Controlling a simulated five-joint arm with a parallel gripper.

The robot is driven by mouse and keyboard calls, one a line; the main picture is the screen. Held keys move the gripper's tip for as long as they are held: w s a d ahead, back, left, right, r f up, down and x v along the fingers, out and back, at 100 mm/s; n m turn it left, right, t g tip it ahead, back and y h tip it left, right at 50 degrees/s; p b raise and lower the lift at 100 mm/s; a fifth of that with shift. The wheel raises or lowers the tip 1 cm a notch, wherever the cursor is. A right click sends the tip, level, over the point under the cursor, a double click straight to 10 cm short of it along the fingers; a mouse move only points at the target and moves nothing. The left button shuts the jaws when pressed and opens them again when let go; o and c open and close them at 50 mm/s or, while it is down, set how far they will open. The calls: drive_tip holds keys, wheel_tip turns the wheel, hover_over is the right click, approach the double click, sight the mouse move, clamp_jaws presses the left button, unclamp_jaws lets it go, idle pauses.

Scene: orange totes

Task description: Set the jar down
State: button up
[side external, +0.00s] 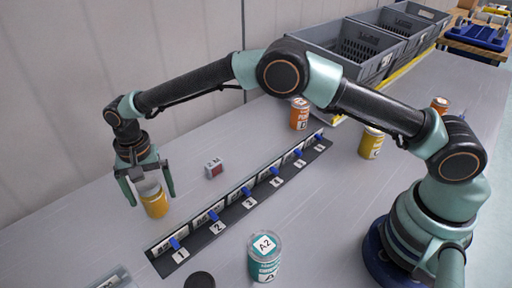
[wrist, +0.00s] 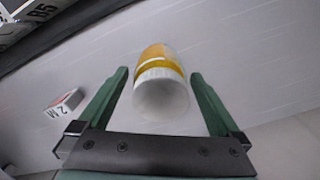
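A yellow-orange jar (side external: 155,203) with a white lid is at the left of the table in the side view, and it seems to stand upright on the surface. It also shows in the wrist view (wrist: 160,88), lid toward the camera. My gripper (side external: 150,194) is above and around the jar, one finger on each side. In the wrist view my gripper (wrist: 158,76) shows a gap between the left finger and the jar, and a narrower one on the right. The fingers look open. The jar's label side is mostly hidden.
A black rail (side external: 245,207) with numbered slots runs beside the jar. A small white-and-red box (side external: 214,169) stands nearby. A teal jar (side external: 264,262) is in front, with orange (side external: 299,114) and yellow (side external: 371,143) cans farther off. Grey crates (side external: 345,62) stand behind.

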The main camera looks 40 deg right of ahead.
wheel_tip(320, 180, up, 12)
drive_tip(key=shift+r, duration=0.1)
drive_tip(key=shift+d+r, duration=0.1)
drive_tip(key=shift+r, duration=0.15)
drive_tip(key=s+d+r+n+t, duration=0.1)
drive_tip(key=s+d+r, duration=0.2)
drive_tip(key=d+r, duration=0.45)
drive_tip(key=s+d+r+n+t, duration=0.25)
drive_tip(key=d+r, duration=0.25)
drive_tip(key=d, duration=0.5)
drive_tip(key=s+d+f+n+t, duration=0.2)
drive_tip(key=s+d+f, duration=0.1)
drive_tip(key=s+d, duration=0.9)
drive_tip(key=shift+s+f, duration=0.35)
drive_tip(key=shift+s, duration=0.8)
drive_tip(key=shift+d, duration=0.1)
